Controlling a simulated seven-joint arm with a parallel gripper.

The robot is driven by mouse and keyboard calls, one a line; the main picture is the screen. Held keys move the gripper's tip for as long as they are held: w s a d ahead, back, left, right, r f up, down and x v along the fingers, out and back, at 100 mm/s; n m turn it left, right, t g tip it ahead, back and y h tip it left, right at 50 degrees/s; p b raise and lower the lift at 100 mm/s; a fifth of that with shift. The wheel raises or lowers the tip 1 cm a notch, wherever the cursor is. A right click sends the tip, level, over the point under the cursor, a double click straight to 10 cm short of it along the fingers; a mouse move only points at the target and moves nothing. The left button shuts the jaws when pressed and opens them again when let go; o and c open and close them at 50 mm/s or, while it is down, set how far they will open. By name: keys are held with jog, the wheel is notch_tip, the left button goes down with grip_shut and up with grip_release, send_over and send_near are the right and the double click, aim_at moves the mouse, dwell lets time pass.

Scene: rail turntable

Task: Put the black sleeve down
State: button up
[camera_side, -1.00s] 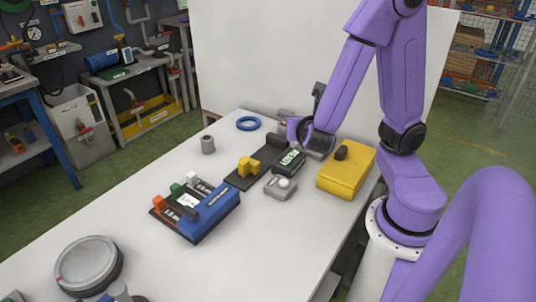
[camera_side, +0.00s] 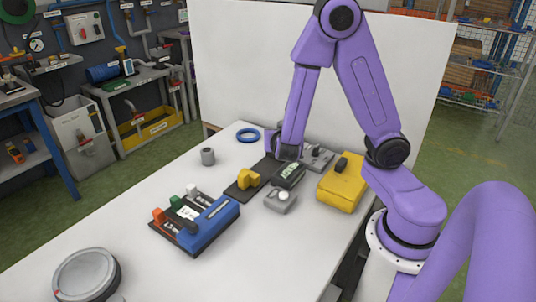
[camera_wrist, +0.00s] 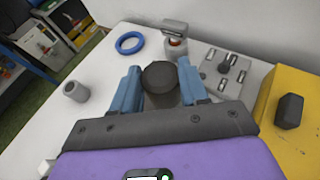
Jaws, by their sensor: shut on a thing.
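My gripper (camera_wrist: 159,68) shows in the wrist view with its two blue fingers closed on the sides of a dark round piece, the black sleeve (camera_wrist: 160,76). Its dark round top faces the camera, and its lower part is hidden by the gripper body. I cannot tell whether its bottom touches anything. In the side view my wrist is low over the far part of the white table, at the far end of the dark rail base (camera_side: 238,190). The fingers and the sleeve cannot be made out there.
A blue ring (camera_side: 248,134) and a grey cylinder (camera_side: 208,156) lie to the left. A grey plate with pegs (camera_wrist: 223,72) and a yellow box (camera_side: 342,186) stand to the right. Bare table lies around the cylinder.

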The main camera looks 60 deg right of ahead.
jog(key=shift+w+d+f, duration=0.1)
jog(key=shift+w+f, duration=0.15)
jog(key=shift+w, duration=0.1)
jog(key=w+f, duration=0.1)
jog(key=f, duration=0.1)
jog(key=w+d+f, duration=0.1)
jog(key=w+f, duration=0.2)
jog(key=f, duration=0.1)
jog(key=shift+w+d, duration=0.2)
jog(key=shift+w, duration=0.15)
jog(key=shift+f, duration=1.4)
jog(key=shift+f, duration=0.15)
jog(key=o, duration=1.3)
